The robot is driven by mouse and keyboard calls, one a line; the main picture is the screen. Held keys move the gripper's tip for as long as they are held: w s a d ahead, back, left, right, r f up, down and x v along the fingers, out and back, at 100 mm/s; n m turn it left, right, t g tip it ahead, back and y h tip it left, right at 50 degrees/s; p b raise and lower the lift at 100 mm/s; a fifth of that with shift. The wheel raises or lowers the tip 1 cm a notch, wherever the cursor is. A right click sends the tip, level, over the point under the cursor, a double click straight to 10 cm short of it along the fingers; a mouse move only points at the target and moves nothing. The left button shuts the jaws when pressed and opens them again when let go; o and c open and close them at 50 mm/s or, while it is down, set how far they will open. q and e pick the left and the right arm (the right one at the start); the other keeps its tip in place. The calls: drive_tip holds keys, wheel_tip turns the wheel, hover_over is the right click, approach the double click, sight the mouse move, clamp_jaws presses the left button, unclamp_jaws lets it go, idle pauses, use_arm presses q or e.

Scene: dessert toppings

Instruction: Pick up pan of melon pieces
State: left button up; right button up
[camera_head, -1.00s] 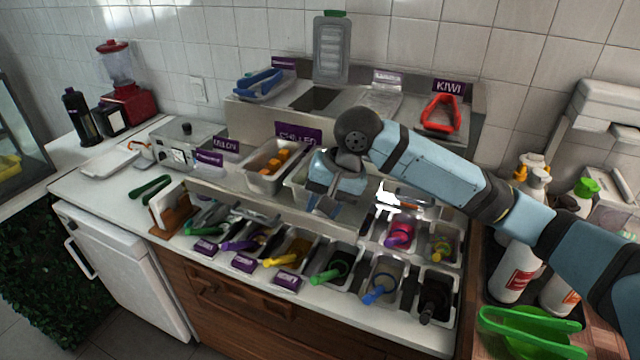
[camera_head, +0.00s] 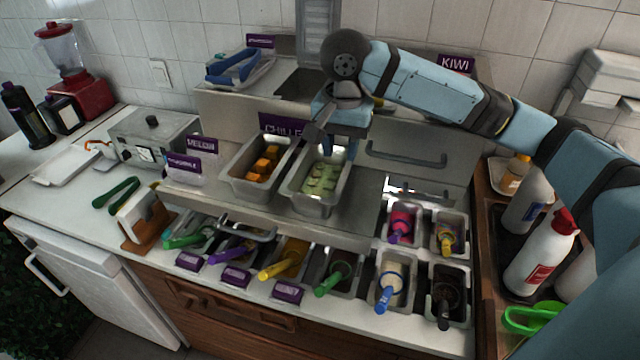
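A metal pan of orange cubes (camera_head: 250,187) sits on the raised counter shelf, nearest the purple MELON label (camera_head: 202,146). A second metal pan (camera_head: 307,203) with pale green pieces sits just to its right; which pan holds the melon is not certain from the picture. My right gripper (camera_head: 336,146) points down at the far end of the green-piece pan. Its fingers look apart with nothing between them, and I cannot tell if they touch the rim. My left gripper is out of view.
Several topping pans with coloured-handled utensils (camera_head: 290,263) line the front. A tong holder (camera_head: 148,220) stands left, and bottles (camera_head: 540,255) stand right. A blue tong tray (camera_head: 238,68) and a KIWI label (camera_head: 456,64) are on the upper shelf. The shelf right of the pans is clear.

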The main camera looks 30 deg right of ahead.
sight(342, 173)
drive_tip(key=shift+s+f, duration=0.25)
drive_tip(key=shift+f, duration=0.2)
wheel_tip(342, 173, down, 5)
drive_tip(key=shift+s+r, duration=0.1)
drive_tip(key=shift+s, duration=0.05)
clamp_jaws()
